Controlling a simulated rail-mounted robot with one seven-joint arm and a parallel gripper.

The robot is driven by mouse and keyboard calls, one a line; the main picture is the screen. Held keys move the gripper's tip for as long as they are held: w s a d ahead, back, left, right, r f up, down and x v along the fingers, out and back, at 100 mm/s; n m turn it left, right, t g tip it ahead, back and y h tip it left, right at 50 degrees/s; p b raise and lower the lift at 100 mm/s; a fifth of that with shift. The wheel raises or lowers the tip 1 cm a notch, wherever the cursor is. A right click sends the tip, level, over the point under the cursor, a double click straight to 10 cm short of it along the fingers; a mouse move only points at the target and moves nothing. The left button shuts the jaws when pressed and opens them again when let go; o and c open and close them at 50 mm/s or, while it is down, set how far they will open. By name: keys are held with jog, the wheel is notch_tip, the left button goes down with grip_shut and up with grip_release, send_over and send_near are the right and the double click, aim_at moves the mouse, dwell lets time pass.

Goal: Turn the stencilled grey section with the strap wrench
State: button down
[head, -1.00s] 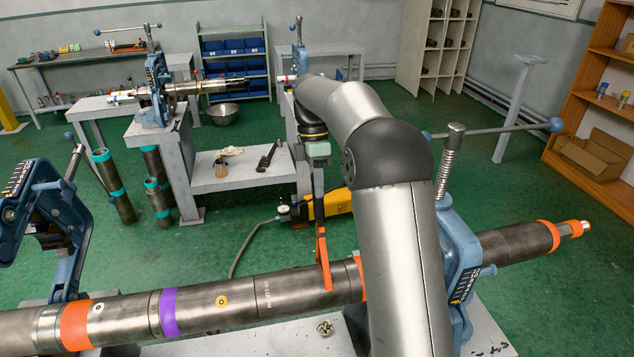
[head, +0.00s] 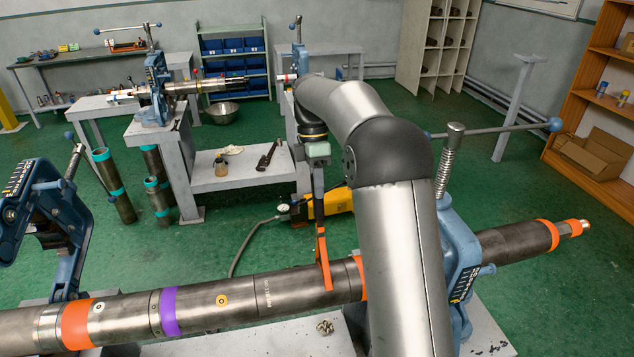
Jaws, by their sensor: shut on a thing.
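The stencilled grey section (head: 287,290) is part of a long pipe string across the front of the head view. Its small white lettering shows left of the strap wrench. The strap wrench (head: 323,262) has an orange strap head and a dark upright handle. The orange head lies against the near side of the grey section; whether the strap goes fully round behind is hidden. My gripper (head: 317,156) is shut on the upper end of the wrench handle, above the pipe. My arm hides part of the string to the right of the wrench.
A blue vise (head: 457,235) holds the string at right; another blue vise (head: 45,215) stands at left. Purple (head: 170,312) and orange (head: 77,325) bands mark the string. A yellow pump (head: 338,201) with a hose sits on the green floor behind. A small metal part (head: 325,327) lies on the bench.

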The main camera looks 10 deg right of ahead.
jog(key=shift+s+f, duration=0.1)
jog(key=shift+f, duration=0.1)
dwell(0.3)
jog(key=shift+s+b, duration=0.1)
jog(key=shift+b, duration=0.25)
jog(key=shift+s+b, duration=0.15)
jog(key=shift+b, duration=0.15)
jog(key=s+b, duration=0.1)
jog(key=b, duration=0.1)
jog(key=s+t+b, duration=0.1)
jog(key=s+b, duration=0.1)
jog(key=shift+r, duration=0.2)
jog(key=shift+s+r+t+b, duration=0.2)
jog(key=shift+s+t+b, duration=0.25)
jog(key=shift+b, duration=0.25)
